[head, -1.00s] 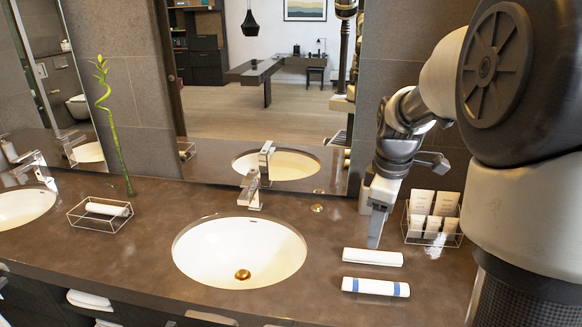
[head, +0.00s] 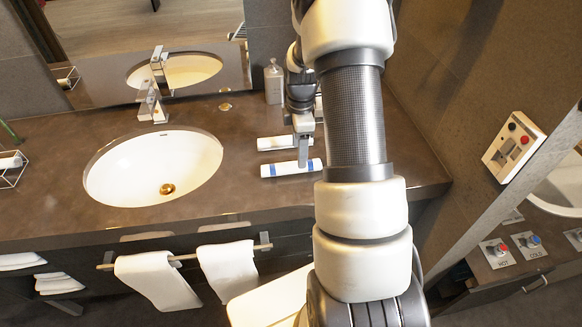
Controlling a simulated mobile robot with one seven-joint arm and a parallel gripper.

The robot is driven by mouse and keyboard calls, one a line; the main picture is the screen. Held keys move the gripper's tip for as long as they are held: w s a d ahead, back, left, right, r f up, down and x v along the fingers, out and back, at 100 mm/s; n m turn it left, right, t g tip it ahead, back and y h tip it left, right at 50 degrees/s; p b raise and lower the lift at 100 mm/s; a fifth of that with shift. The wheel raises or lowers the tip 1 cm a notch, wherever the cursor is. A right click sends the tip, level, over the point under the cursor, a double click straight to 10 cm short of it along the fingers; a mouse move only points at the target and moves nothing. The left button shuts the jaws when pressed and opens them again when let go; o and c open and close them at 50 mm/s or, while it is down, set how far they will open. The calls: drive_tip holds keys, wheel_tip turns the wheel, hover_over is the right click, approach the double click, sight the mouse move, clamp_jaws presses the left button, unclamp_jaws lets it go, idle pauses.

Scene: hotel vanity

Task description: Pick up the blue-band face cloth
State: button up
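The blue-band face cloth (head: 283,169) is a rolled white cloth with blue bands, lying on the dark counter to the right of the sink. A plain white rolled cloth (head: 273,143) lies just behind it. My gripper (head: 303,160) points down at the right part of the blue-band cloth, its fingers overlapping the cloth in the picture. I see the fingers edge-on, so I cannot tell whether they are apart or touch the cloth. My arm crosses the view at the right end of the cloth.
The white sink (head: 150,165) with its faucet (head: 152,105) is to the left. A pump bottle (head: 273,82) stands behind the cloths. Towels (head: 228,268) hang from a rail below the counter's front edge. A wall panel (head: 513,145) is at the right.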

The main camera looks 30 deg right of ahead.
sight(291, 168)
drive_tip(key=shift+f+p, duration=0.45)
drive_tip(key=shift+f, duration=2.4)
drive_tip(key=c, duration=1.1)
drive_tip(key=shift+c, duration=0.2)
